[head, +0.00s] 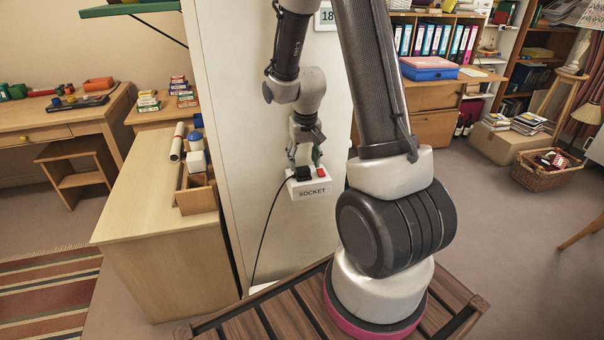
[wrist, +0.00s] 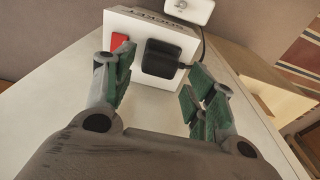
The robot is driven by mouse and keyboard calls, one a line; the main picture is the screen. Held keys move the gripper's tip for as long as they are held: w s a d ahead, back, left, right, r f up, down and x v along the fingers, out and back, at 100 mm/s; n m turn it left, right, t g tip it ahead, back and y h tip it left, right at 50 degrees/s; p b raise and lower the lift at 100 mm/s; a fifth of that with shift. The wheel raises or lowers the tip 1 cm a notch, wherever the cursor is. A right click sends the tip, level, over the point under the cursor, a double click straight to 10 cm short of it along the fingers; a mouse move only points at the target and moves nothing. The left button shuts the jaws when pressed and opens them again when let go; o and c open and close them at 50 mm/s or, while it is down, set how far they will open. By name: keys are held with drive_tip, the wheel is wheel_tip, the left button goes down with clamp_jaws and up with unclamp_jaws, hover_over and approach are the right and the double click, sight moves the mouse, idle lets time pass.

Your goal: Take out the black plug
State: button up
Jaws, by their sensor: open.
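The black plug (head: 302,174) sits in the white socket box (head: 312,190) on the side of a pale panel. In the wrist view the plug (wrist: 162,57) shows as a dark block against the white face, its cable leaving to the right. A red switch (head: 321,172) lies beside the plug; it shows left of it in the wrist view (wrist: 119,40). My gripper (wrist: 158,76) is open, with one green-padded finger to each side of the plug in the picture. Whether either finger touches the plug cannot be told. In the head view my gripper (head: 304,154) is just above the socket box.
The black cable (head: 263,238) hangs down along the panel (head: 232,120). A wooden desk (head: 150,200) with a small wooden box (head: 197,195) stands left of the panel. Shelves and a basket (head: 546,172) are far right, with open floor before them.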

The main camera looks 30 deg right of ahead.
sight(303, 168)
drive_tip(key=f, duration=0.4)
drive_tip(key=shift+w+d+f, duration=0.1)
drive_tip(key=shift+w+f, duration=0.05)
drive_tip(key=shift+w, duration=0.25)
drive_tip(key=c, duration=0.8)
wheel_tip(303, 168, up, 13)
idle(0.5)
